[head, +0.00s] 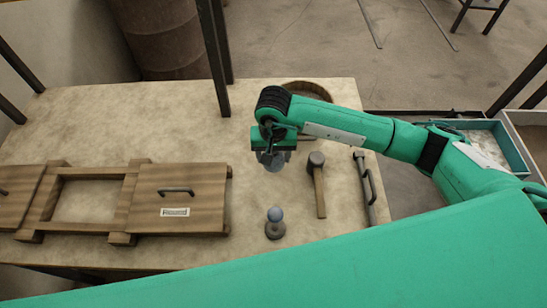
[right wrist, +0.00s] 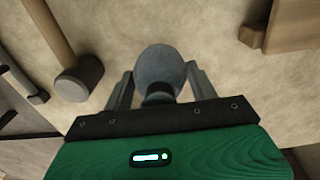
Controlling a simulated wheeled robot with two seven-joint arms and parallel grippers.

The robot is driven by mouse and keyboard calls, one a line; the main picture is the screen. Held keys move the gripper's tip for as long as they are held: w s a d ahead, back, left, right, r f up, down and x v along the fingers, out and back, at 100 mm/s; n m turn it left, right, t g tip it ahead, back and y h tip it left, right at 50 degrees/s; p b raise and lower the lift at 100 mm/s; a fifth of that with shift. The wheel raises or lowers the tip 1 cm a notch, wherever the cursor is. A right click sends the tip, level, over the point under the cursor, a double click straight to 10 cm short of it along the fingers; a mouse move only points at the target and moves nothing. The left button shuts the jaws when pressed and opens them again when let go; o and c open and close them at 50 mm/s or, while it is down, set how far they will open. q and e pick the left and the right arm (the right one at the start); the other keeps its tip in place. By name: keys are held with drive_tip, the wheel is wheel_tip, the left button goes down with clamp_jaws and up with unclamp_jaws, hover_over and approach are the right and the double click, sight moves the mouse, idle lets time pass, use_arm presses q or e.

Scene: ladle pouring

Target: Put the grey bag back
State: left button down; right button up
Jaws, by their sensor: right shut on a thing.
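My right gripper (head: 272,152) is above the table (head: 190,130), pointing down. It is shut on the grey bag (head: 274,163), a small rounded grey thing just below the jaws. In the right wrist view the grey bag (right wrist: 160,66) sits between the two fingers, with its narrower dark neck towards the gripper body. I cannot tell how high it is above the table. My left gripper is not in view.
A dark-handled bar (head: 365,186) lies further right. A small round-topped knob (head: 275,222) stands in front. A wooden frame with a lidded panel (head: 178,196) lies at left. A wooden ring (head: 306,86) is behind.

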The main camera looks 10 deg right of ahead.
wheel_tip(320, 180, down, 2)
drive_tip(key=shift+f, duration=0.5)
drive_tip(key=o, duration=1)
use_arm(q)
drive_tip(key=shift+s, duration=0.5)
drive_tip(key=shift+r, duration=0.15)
